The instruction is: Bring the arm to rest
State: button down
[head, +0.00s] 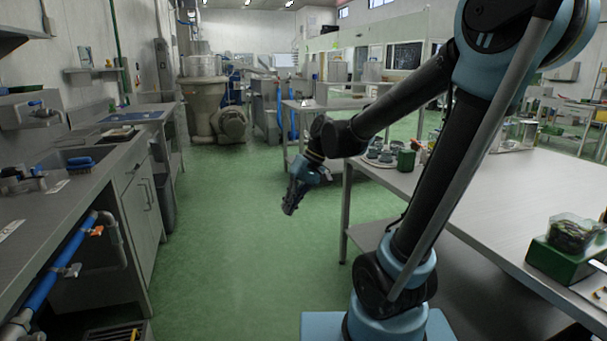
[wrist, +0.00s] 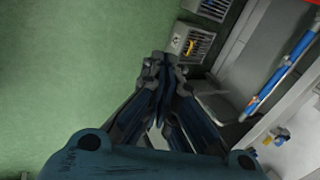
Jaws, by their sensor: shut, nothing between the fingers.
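My gripper (head: 291,205) hangs at the end of my bent arm, pointing down over the green floor in the aisle, left of the right-hand table (head: 480,195). In the wrist view my gripper (wrist: 163,62) has its fingers together at the tips, with nothing between them. It touches nothing that I can see.
A steel counter (head: 95,180) with a sink and a blue brush (head: 80,163) runs along the left. A tray with cups and a green box (head: 406,160) stand on the right table. A green crate (head: 560,262) sits at its near end. The green floor (head: 225,240) between is clear.

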jog(key=s+d+f+m+t+h, duration=0.1)
jog(key=s+d+f, duration=0.1)
jog(key=d, duration=0.5)
jog(key=s+d+f+m+t+h, duration=0.1)
jog(key=s+d+f+h, duration=0.1)
jog(key=s+d, duration=0.3)
jog(key=s+d+f+m+t+h, duration=0.1)
jog(key=s+d+f+m+h, duration=0.1)
jog(key=d, duration=0.9)
notch_tip(320, 180, down, 2)
jog(key=shift+s+d+f+t, duration=0.2)
jog(key=shift+s+t, duration=0.1)
jog(key=shift+s, duration=0.55)
